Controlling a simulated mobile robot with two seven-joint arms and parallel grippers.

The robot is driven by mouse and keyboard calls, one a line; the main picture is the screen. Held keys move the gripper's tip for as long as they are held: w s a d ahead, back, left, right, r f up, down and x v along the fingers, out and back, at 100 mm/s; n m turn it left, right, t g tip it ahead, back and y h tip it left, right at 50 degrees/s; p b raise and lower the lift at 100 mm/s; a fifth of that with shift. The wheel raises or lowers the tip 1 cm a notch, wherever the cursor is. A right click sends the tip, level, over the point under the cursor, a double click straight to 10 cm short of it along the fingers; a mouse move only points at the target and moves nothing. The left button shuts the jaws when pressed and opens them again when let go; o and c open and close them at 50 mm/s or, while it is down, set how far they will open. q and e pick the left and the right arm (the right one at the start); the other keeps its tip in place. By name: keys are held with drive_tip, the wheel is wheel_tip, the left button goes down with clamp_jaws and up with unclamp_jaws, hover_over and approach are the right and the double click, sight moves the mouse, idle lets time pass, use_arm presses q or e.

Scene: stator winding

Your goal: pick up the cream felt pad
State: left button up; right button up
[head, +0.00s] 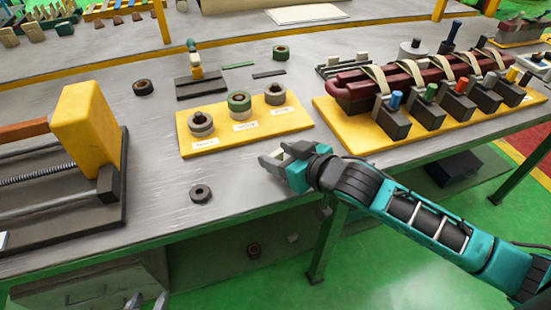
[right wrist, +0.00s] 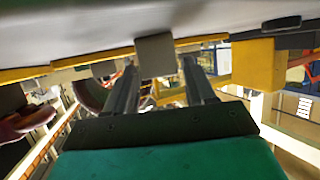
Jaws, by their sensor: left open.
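A pale grey-beige block (right wrist: 155,55), which looks like the cream felt pad, shows in the right wrist view beyond and between my right fingertips. It sits against the pale table surface, and I see a gap between it and the right-hand finger. In the head view, only a small pale patch shows at my right gripper (head: 277,158), and the gripper hides most of what is there.
A yellow board (head: 240,148) with several rings stands behind my right gripper. A loose dark ring (head: 200,193) lies left of it. A yellow-ended press (head: 87,130) fills the left. A maroon fixture (head: 365,90) stands on the right. The front table strip between is mostly clear.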

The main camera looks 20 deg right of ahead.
drive_tip(key=c, duration=0.8)
